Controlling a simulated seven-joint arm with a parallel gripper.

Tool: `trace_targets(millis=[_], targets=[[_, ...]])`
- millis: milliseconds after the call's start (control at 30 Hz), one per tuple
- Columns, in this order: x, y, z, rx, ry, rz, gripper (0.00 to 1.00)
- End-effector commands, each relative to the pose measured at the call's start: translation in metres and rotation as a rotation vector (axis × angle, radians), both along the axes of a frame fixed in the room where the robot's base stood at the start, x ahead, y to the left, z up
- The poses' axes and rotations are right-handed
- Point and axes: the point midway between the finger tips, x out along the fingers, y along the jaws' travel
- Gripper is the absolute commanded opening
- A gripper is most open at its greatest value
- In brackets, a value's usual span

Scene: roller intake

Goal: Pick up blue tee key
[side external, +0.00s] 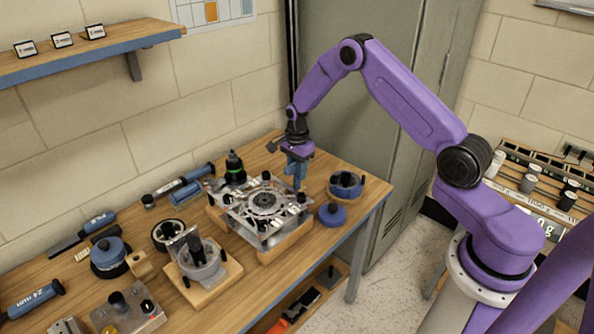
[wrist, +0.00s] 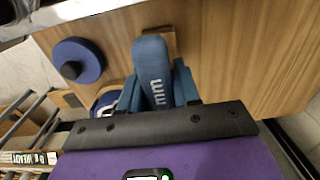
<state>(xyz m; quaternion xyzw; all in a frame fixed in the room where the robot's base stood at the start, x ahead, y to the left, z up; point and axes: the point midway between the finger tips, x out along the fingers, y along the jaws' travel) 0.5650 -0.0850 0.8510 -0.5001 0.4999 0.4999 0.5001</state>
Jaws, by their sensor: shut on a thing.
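The blue tee key (wrist: 152,75) shows in the wrist view as a rounded blue handle with white "mm" lettering. It lies between the two blue fingers of my gripper (wrist: 156,88), which is shut on it. In the side view my gripper (side external: 297,166) points down just behind the right part of the metal roller fixture (side external: 265,205). There the key and the fingers merge into one small blue shape, so I cannot tell them apart. Whether the key's lower end touches the table is hidden.
A blue disc with a black knob (side external: 332,214) and a round blue-rimmed pot (side external: 346,184) stand right of the fixture. A black bottle (side external: 234,168) stands left of my gripper. Blue-handled tools (side external: 188,190) lie farther left. The table's right edge (side external: 385,190) is close.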

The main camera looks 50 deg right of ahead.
Motion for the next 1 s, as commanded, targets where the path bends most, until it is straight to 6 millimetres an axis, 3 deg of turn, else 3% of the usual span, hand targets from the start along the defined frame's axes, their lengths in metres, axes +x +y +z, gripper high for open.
trace_targets(millis=[267,467,767,1000], targets=[[0.001,0.000,0.008,0.000,-0.002,0.000,0.00],[0.001,0.000,0.031,0.000,-0.005,0.001,0.00],[-0.030,0.005,0.069,0.000,-0.003,0.000,0.00],[-0.069,0.011,0.100,0.000,-0.001,0.001,0.00]])
